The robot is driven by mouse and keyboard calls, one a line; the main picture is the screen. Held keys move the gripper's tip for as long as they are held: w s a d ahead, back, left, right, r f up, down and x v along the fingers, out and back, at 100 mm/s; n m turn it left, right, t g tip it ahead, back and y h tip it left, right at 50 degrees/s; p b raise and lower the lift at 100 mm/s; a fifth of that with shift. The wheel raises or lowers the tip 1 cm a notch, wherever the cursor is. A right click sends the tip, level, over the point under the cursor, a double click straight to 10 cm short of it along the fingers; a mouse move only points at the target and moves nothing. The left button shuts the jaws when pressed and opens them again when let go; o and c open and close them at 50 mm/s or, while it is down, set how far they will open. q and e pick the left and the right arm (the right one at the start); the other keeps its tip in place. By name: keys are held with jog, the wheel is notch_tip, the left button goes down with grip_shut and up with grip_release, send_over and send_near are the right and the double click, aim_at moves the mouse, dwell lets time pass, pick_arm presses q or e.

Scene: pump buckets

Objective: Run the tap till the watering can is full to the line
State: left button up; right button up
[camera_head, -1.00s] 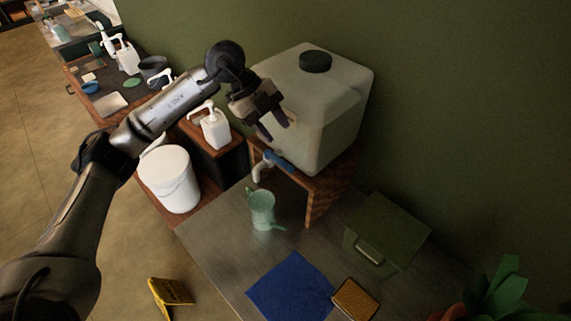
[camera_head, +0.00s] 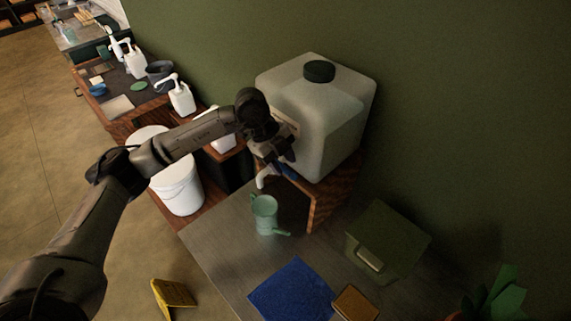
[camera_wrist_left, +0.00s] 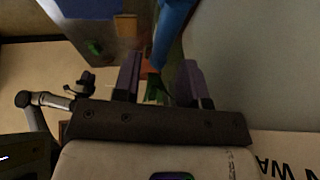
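The pale green watering can (camera_head: 264,215) stands upright on the grey table, below the white tap spout (camera_head: 264,178) of the big whitish tank (camera_head: 325,120). Its inside, water level and line cannot be made out. The tap's blue lever (camera_head: 288,174) is partly hidden by my left gripper (camera_head: 284,158), which is in front of the tank's lower edge. In the left wrist view my left gripper (camera_wrist_left: 160,82) has its fingers apart, with the blue lever (camera_wrist_left: 174,35) showing between and beyond them; contact cannot be told. A small dark gripper, apparently my right (camera_wrist_left: 87,84), shows there, too small to read.
A wooden stand (camera_head: 325,200) holds the tank. A dark green box (camera_head: 387,240), a blue cloth (camera_head: 292,290) and a brown sponge (camera_head: 355,303) are on the table. A white bucket (camera_head: 180,187) stands left. A yellow sign (camera_head: 173,295) is on the floor.

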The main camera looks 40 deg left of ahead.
pick_arm(q)
jog(key=shift+x, duration=1.1)
jog(key=shift+c, duration=0.4)
grip_shut()
